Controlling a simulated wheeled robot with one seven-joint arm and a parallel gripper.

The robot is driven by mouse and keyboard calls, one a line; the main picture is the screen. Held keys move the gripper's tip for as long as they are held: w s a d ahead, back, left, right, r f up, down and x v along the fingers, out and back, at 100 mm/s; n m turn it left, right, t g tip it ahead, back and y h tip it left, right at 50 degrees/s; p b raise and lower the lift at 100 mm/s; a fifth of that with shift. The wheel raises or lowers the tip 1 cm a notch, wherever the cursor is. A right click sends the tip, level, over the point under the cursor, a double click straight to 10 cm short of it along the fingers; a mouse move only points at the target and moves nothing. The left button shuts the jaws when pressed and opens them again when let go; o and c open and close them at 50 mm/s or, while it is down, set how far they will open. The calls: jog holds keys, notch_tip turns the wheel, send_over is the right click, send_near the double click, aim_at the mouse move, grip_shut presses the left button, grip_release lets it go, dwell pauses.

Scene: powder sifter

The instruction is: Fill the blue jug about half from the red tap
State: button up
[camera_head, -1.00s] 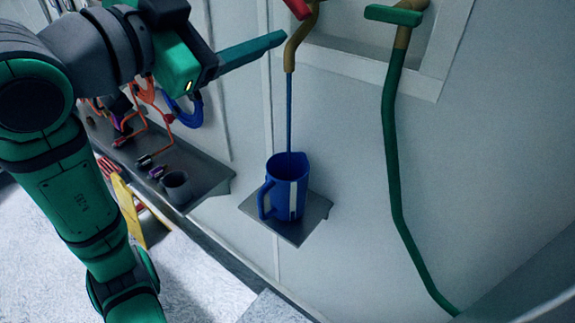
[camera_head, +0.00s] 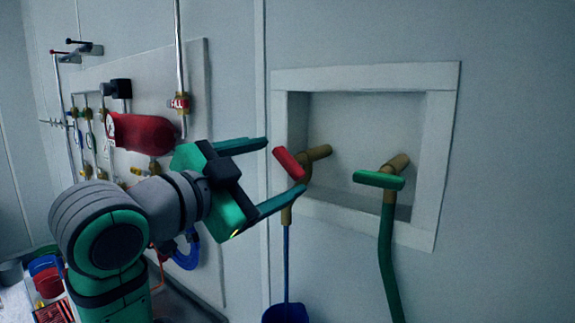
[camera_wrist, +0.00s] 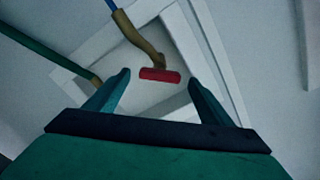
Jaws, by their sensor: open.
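The red tap handle (camera_head: 289,164) sits on a brass tap in a wall recess, tilted. A thin blue stream (camera_head: 287,262) runs from its spout down into the blue jug (camera_head: 284,314), of which only the top shows at the bottom edge of the head view. The water level inside is hidden. My gripper (camera_head: 273,170) is open, its fingers pointing at the red handle. In the wrist view the red handle (camera_wrist: 160,75) lies just beyond and between the two open fingertips, apart from both as far as I can see.
A second tap with a green handle (camera_head: 379,180) and a green hose (camera_head: 388,260) is to the right in the same white-framed recess (camera_head: 440,130). A red cylinder (camera_head: 140,133) and gas fittings are on the wall panel at left.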

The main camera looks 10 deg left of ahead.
aim_at(284, 165)
jog(key=shift+x, duration=2.25)
jog(key=c, duration=1)
